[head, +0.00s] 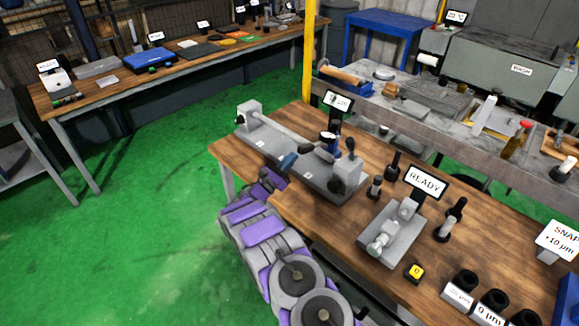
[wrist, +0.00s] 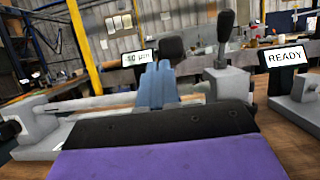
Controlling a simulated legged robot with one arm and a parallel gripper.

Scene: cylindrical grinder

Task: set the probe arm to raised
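The grinder (head: 318,180) stands on the wooden bench, with a grey block at each end and a pale rod between them. A black knob (head: 328,137) with a blue part under it sits near its middle; this may be the probe arm. The knob also shows in the wrist view (wrist: 172,48), behind my fingers. Its exact tilt is hard to tell. My gripper (head: 289,160) is at the machine's front edge, left of and below the knob. In the wrist view its blue-grey fingers (wrist: 157,80) are close together, with nothing visible between them.
A black-knobbed lever (head: 350,146) rises from the right end block. A small display (head: 338,102) stands behind the machine. Green floor is open at left.

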